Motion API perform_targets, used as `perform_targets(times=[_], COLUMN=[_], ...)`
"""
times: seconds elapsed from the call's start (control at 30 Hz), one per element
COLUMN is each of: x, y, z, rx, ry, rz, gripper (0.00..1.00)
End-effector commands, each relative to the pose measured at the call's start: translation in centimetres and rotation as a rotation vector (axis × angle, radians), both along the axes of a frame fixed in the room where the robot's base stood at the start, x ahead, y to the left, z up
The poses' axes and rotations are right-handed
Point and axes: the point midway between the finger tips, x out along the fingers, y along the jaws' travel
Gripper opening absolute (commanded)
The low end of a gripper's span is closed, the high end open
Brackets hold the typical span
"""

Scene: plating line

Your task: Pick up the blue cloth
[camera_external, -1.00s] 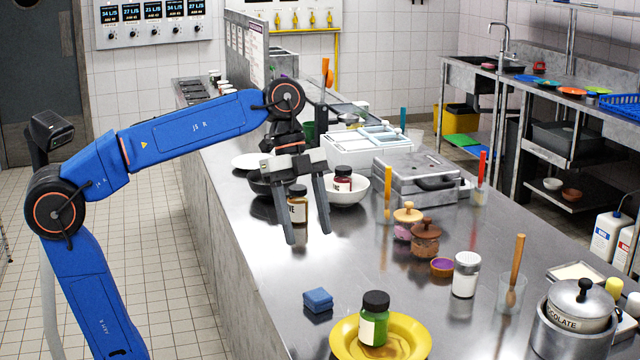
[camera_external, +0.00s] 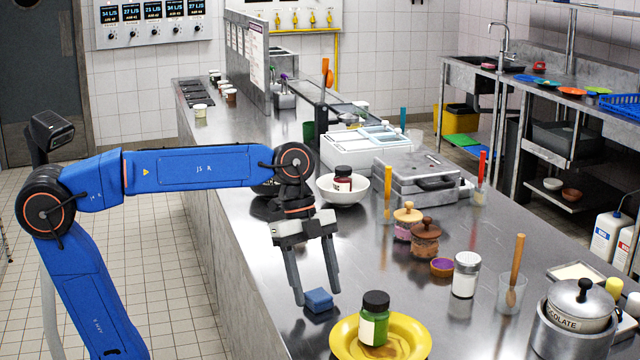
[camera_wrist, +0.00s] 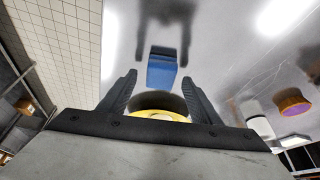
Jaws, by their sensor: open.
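The blue cloth (camera_external: 318,300) is a small folded block lying on the steel counter, just left of and behind the yellow dish. In the wrist view the blue cloth (camera_wrist: 161,70) shows beyond and between my two fingers. My gripper (camera_external: 318,297) points down with its fingers apart, just above or beside the cloth; I cannot tell if a finger touches it. The gripper (camera_wrist: 160,90) is open and holds nothing in the wrist view.
A yellow dish (camera_external: 342,347) with a green jar (camera_external: 374,320) on it stands close to the cloth, at the right. A purple-filled bowl (camera_external: 442,267), a white-labelled shaker (camera_external: 466,275) and a glass with a brush (camera_external: 511,290) stand farther right. The counter's left edge is nearby.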

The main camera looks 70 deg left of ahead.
Motion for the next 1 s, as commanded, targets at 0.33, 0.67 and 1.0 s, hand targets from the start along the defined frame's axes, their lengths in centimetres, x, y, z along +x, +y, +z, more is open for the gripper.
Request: perform_targets(times=[0.33, 0.67, 1.0], x=[0.1, 0.2, 0.2], y=[-0.5, -0.5, -0.5], z=[-1.2, -1.2, 0.1], rx=[0.001, 0.001, 0.001], ry=[0.000, 0.000, -0.003], rz=[0.001, 0.001, 0.001], gripper=[0.58, 0.14, 0.14])
